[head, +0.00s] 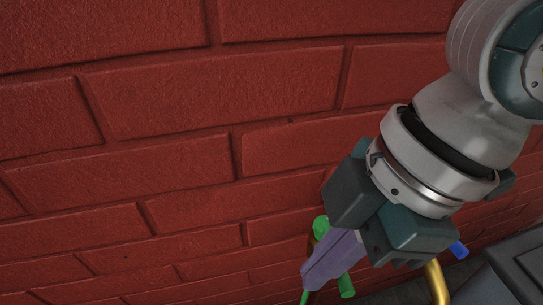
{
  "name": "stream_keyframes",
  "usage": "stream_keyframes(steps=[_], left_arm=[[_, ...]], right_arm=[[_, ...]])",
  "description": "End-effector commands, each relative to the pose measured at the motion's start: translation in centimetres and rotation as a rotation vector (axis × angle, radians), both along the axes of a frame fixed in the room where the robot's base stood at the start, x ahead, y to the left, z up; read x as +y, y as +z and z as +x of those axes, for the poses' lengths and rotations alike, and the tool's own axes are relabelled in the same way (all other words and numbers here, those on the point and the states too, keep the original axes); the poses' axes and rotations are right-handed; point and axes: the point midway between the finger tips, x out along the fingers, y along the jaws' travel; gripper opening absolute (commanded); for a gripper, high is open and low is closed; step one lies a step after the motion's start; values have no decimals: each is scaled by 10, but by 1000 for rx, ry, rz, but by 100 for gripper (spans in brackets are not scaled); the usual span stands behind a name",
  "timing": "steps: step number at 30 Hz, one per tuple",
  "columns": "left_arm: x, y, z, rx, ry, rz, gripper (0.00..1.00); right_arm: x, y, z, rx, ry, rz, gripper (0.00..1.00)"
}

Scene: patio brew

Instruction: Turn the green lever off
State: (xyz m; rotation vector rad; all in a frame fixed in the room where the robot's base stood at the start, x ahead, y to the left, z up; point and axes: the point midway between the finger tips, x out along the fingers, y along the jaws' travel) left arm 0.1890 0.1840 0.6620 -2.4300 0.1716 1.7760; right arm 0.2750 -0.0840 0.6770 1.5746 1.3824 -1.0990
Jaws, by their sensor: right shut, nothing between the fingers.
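The green lever (321,226) shows low in the head view in front of the brick wall. Another green part (346,287) shows just below; whether both are one piece I cannot tell, as my fingers cover what lies between. My right gripper (315,276) comes in from the upper right, points down and left, and has its purple fingers shut with nothing between them. The fingers overlap the green parts in the picture; whether they touch I cannot tell. My left gripper is not in view.
A red brick wall (150,100) fills most of the view. A yellow curved pipe (437,283) and a blue piece (459,249) show beside my right gripper. A dark grey box (505,272) stands at the lower right.

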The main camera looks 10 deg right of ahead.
Motion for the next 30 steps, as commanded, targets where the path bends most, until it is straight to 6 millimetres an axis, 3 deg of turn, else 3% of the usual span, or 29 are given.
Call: stream_keyframes(steps=[6,15,23,30], left_arm=[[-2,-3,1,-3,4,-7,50],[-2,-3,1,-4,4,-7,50],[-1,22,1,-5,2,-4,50],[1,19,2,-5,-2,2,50]], right_arm=[[-13,-2,-2,0,0,0,0],[-13,-1,-2,0,1,1,0],[-27,2,-4,4,-3,0,0],[-28,-3,-4,1,0,1,0]])
